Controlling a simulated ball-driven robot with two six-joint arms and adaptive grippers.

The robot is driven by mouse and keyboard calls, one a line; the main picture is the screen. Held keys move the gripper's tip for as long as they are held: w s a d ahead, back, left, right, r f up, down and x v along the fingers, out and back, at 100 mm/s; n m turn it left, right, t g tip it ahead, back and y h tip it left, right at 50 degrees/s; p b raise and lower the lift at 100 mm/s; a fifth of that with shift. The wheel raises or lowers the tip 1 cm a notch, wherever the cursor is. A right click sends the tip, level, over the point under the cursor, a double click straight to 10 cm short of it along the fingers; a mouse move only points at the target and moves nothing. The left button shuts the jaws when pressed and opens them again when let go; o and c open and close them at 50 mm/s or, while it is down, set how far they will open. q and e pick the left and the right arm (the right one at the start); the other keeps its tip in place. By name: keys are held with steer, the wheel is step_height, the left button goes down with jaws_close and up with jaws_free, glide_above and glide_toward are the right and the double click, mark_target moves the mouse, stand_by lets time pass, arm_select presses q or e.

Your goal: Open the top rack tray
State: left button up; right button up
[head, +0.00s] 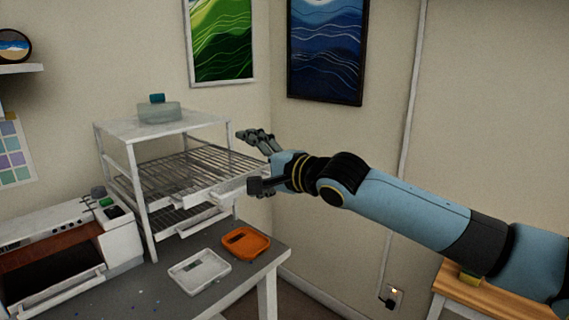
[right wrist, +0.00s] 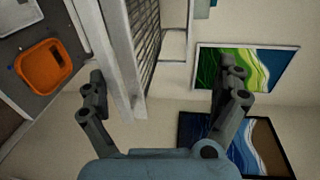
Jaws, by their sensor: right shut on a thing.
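The white rack (head: 130,170) stands on the desk at the left of the head view, with wire-mesh trays in it. The top rack tray (head: 215,167) juts out past the rack's front, and its white front bar and handle face me. In the right wrist view its bar (right wrist: 120,55) and mesh run between the fingers. My right gripper (head: 258,165) is at the tray's front right end and shut on it, though its fingers look widely spread and the contact is partly hidden. My left gripper is not in view.
A lower tray (head: 190,222) is below. A clear container (head: 160,113) sits on the rack top. An orange tray (head: 245,243) and a white mould tray (head: 199,271) lie on the desk in front. A box-shaped machine (head: 60,235) stands left. Pictures hang behind.

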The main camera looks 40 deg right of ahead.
steer(key=shift+s+r+p, duration=0.65)
steer(key=shift+s+p, duration=0.2)
steer(key=shift+p, duration=0.4)
steer(key=shift+c, duration=0.9)
steer(key=shift+s+p, duration=0.6)
steer(key=shift+p, duration=0.05)
steer(key=c, duration=0.6)
steer(key=s+p, duration=0.1)
steer(key=s, duration=0.5)
steer(key=shift+s+d+f, duration=0.2)
steer(key=shift+s+f, duration=0.05)
steer(key=shift+f, duration=0.2)
